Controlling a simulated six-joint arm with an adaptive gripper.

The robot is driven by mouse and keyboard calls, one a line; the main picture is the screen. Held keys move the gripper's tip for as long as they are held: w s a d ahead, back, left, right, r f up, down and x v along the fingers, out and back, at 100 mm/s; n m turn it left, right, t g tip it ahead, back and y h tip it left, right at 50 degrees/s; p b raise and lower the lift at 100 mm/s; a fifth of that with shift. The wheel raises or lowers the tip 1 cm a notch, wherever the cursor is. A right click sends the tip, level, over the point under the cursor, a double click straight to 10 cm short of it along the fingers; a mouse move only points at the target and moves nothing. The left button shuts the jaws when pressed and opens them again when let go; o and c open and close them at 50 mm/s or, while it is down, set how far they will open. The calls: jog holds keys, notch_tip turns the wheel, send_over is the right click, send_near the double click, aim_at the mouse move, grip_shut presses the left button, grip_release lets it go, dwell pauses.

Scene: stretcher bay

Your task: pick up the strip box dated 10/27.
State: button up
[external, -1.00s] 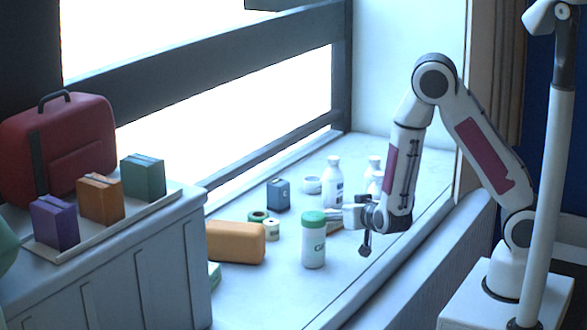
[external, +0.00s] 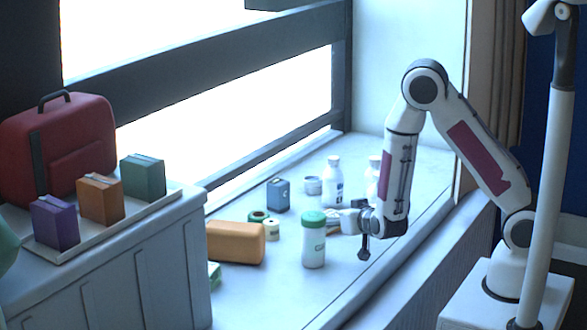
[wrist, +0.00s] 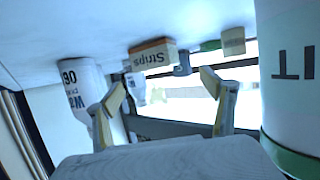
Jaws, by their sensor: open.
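In the wrist view, which is upside down, a box with orange sides (wrist: 152,55) reads "Strips" on a pale face. It lies beyond and between my open fingers, apart from them. No date is legible on it. My gripper (wrist: 163,82) is open and empty; in the external view (external: 347,221) it is low over the sill, just behind and right of a white jar with a green lid (external: 313,240). I cannot clearly match the Strips box to a thing in the external view.
White bottles (external: 332,181) stand behind my gripper; one shows at left in the wrist view (wrist: 84,88). The jar (wrist: 290,75) is close on the right there. Beyond are a blue box (external: 278,195), small rolls (external: 271,229) and an orange pouch (external: 236,242).

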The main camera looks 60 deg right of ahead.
aim_at(328, 216)
jog(key=shift+w+d, duration=0.1)
dwell(0.3)
jog(key=shift+x, duration=2.6)
jog(key=shift+d+f, duration=0.15)
jog(key=c, duration=1.4)
